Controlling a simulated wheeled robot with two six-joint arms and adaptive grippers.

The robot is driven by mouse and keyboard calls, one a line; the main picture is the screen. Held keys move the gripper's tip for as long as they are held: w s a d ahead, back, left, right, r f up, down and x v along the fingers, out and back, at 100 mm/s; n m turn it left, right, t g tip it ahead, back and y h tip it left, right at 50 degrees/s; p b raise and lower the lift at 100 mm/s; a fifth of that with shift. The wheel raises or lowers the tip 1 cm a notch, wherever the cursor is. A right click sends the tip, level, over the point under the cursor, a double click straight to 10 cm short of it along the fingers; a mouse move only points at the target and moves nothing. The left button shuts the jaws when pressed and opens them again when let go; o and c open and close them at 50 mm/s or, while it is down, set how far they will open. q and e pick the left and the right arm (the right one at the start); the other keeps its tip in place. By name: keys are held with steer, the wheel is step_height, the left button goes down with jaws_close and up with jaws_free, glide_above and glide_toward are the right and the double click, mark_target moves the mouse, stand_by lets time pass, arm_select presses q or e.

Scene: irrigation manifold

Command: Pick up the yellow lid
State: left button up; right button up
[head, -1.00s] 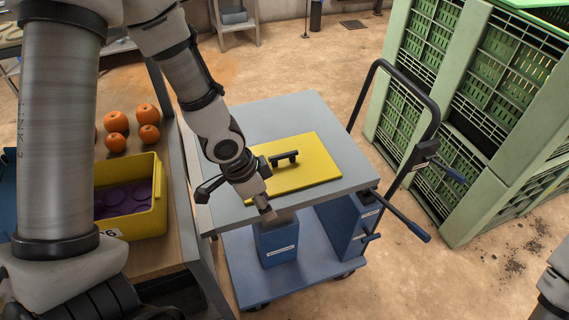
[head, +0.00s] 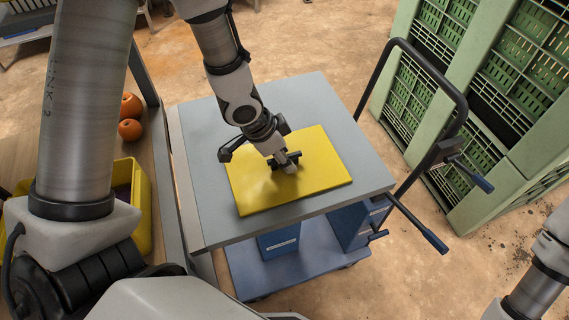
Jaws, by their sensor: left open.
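The yellow lid (head: 312,190) lies flat on the grey top of a cart. It is a square plate with a dark bar handle (head: 277,163) near its middle. My left gripper (head: 287,166) is over the lid at the handle, with its jaws open. It hides part of the handle, and I cannot tell whether the fingers touch it. Only part of my right arm shows at the lower right; its gripper is out of view.
The cart's grey top (head: 352,145) has bare room around the lid. Its dark push handle (head: 462,110) rises at the right. Green crates (head: 500,120) stand beyond it. At the left are a yellow bin (head: 141,210) and orange fruits (head: 130,129) on a wooden bench.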

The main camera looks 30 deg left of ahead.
arm_select(q)
steer(key=shift+w+f, duration=0.1)
steer(key=shift+f, duration=0.2)
steer(key=shift+s+d+r, duration=0.1)
steer(key=shift+s+r, duration=0.05)
steer(key=shift+s, duration=0.05)
steer(key=shift+c, duration=0.4)
jaws_close()
steer(key=shift+r, duration=0.1)
